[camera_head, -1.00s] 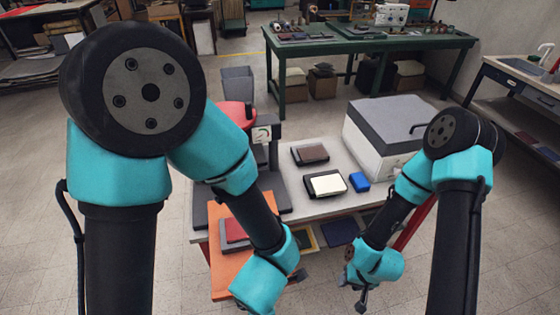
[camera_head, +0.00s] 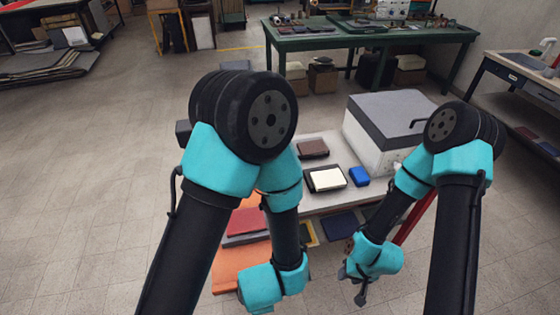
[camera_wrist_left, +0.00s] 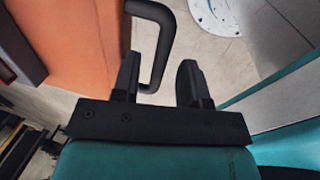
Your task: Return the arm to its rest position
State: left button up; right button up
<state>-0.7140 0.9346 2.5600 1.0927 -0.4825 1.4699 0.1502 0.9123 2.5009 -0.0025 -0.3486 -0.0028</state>
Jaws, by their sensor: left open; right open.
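My left arm (camera_head: 245,190) folds down in the middle of the head view; its gripper is hidden there behind the forearm. In the left wrist view my left gripper (camera_wrist_left: 160,80) shows two separated dark fingers. A dark curved handle-like bar (camera_wrist_left: 165,45) shows between and beyond these fingers; I cannot tell whether it touches them. My right arm (camera_head: 455,200) is folded down at the right. My right gripper (camera_head: 355,285) hangs low in front of the worktable, small and pointing downward, with nothing seen in it.
The worktable (camera_head: 325,200) carries a cream-topped pad (camera_head: 326,179), a brown block (camera_head: 312,148), a blue block (camera_head: 359,176) and a grey-lidded white box (camera_head: 390,130). An orange board (camera_head: 238,268) and a red cover (camera_head: 247,222) lie left.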

pick_arm(q)
jog(key=shift+f, duration=0.4)
jog(key=shift+w+a, duration=0.1)
jog(key=shift+w, duration=0.4)
jog(key=shift+s, duration=0.1)
jog(key=shift+s, duration=0.4)
jog(key=shift+r, duration=0.8)
jog(key=shift+s+d+r, duration=0.1)
jog(key=shift+s+r, duration=0.05)
jog(key=shift+r, duration=0.55)
jog(key=shift+s+d+r, duration=0.1)
jog(key=shift+s+r, duration=0.1)
jog(key=shift+r, duration=0.55)
jog(key=shift+s+r, duration=0.15)
jog(key=shift+r, duration=0.55)
jog(key=shift+f, duration=0.1)
